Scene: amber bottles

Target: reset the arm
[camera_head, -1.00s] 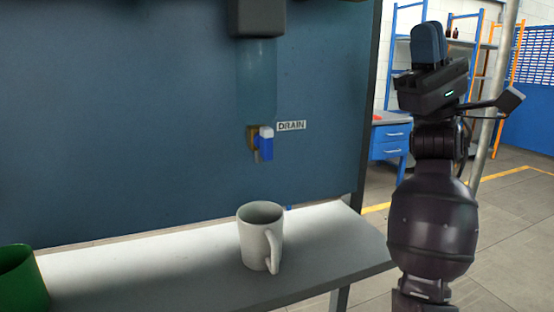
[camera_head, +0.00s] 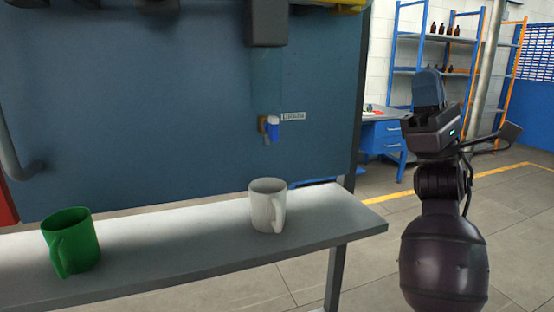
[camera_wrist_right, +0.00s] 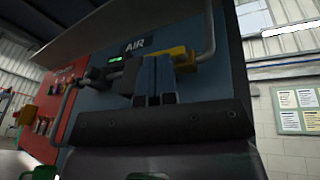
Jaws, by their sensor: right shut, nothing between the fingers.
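My right arm stands upright at the right of the head view, with its right gripper (camera_head: 429,88) pointing up, clear of the shelf and the mugs. In the right wrist view its two blue-grey fingers (camera_wrist_right: 155,80) are together with nothing between them. My left gripper is not in view.
A white mug (camera_head: 267,206) and a green mug (camera_head: 72,242) stand upright on a grey shelf (camera_head: 180,236) before a blue panel (camera_head: 180,110) with a blue-handled drain valve (camera_head: 273,128). Amber bottles (camera_head: 446,30) stand on a rack behind. Open floor lies right of the shelf.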

